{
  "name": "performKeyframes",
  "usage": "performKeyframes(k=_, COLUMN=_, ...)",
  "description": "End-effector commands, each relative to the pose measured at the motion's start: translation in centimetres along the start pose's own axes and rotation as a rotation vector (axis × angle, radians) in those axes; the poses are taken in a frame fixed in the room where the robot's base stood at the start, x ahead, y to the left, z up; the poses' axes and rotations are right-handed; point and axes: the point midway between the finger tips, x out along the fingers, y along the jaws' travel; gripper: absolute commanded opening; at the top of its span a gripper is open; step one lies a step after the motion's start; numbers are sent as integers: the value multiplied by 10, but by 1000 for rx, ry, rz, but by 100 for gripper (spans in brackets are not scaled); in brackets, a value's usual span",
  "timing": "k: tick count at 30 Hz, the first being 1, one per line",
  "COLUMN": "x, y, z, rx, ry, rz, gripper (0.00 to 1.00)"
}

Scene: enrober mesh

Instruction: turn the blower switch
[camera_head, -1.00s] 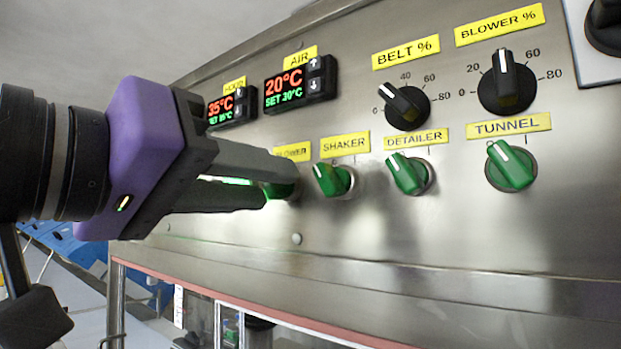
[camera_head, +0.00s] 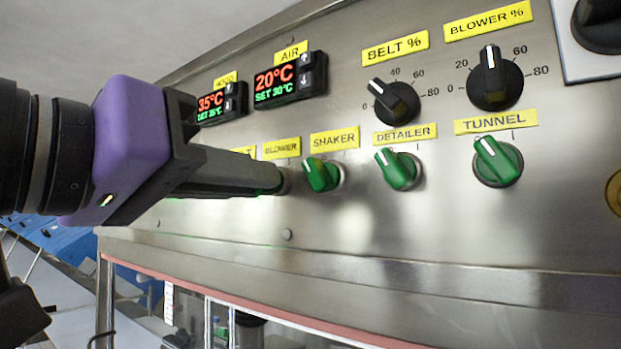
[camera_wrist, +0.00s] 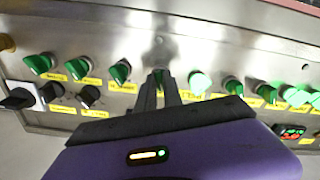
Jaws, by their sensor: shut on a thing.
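The blower switch (camera_wrist: 161,73) is a green knob on the steel panel, under the yellow BLOWER label (camera_head: 282,148). In the head view my fingers hide nearly all of it. My gripper (camera_head: 278,181), with a purple body and dark grey fingers, is shut on this switch. In the wrist view my gripper's fingertips (camera_wrist: 160,78) stand on both sides of the green knob, close against the panel. The knob's white pointer mark is hidden, so its setting cannot be read.
To the right are the green SHAKER (camera_head: 322,174), DETAILER (camera_head: 398,169) and TUNNEL (camera_head: 497,161) knobs. Black BELT (camera_head: 396,103) and BLOWER % (camera_head: 495,78) dials and two temperature displays (camera_head: 290,79) sit above. More green knobs stand on the other side of my gripper in the wrist view.

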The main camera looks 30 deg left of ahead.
Motion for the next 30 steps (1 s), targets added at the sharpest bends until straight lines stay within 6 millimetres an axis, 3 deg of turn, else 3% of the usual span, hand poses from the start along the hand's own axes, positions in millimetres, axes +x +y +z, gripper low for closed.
performKeyframes(k=18, x=0, y=-1, z=1, rx=560, ry=0, rz=1, gripper=0)
performKeyframes(k=30, x=0, y=-2, z=1, rx=822, ry=-1, rz=0, gripper=0)
